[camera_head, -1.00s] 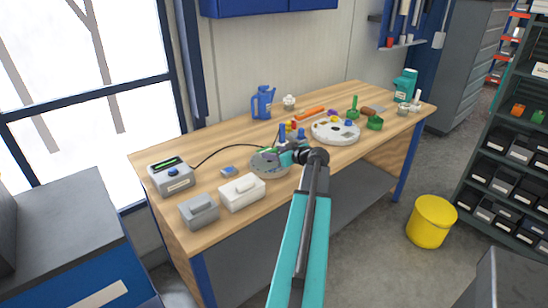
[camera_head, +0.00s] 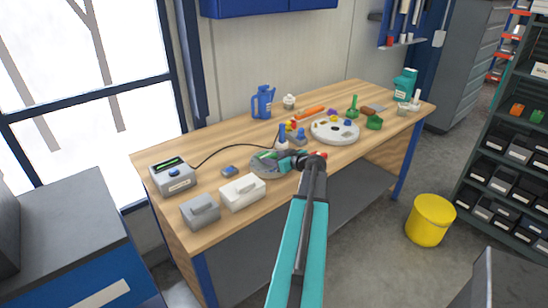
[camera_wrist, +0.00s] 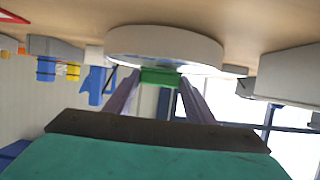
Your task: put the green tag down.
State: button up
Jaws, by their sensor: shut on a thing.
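The green tag (camera_wrist: 160,76) is between the two purple-grey fingers of my gripper (camera_wrist: 160,84) in the wrist view. My gripper is shut on it. In the head view my gripper (camera_head: 275,157) is over the round grey dish (camera_head: 258,170) near the front of the bench, and only a little green shows at its tips. The dish (camera_wrist: 165,42) also shows in the wrist view, right beside the tag. I cannot tell whether the tag touches the dish.
A white lidded box (camera_head: 242,193), a grey lidded box (camera_head: 200,212) and a grey device with a display (camera_head: 173,178) stand left of the dish. A round white tray (camera_head: 335,138) with small coloured pieces is to the right. A blue jug (camera_head: 262,104) stands behind.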

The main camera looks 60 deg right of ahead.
jog(key=shift+f, duration=0.2)
jog(key=shift+f+b, duration=0.15)
jog(key=shift+b, duration=0.2)
jog(key=o, duration=1)
jog(key=shift+r+p, duration=0.2)
jog(key=shift+p, duration=0.15)
jog(key=b+v, duration=0.3)
jog(key=v, duration=0.9)
jog(key=shift+s+b, duration=0.1)
jog(key=shift+b, duration=0.2)
jog(key=shift+f, duration=0.1)
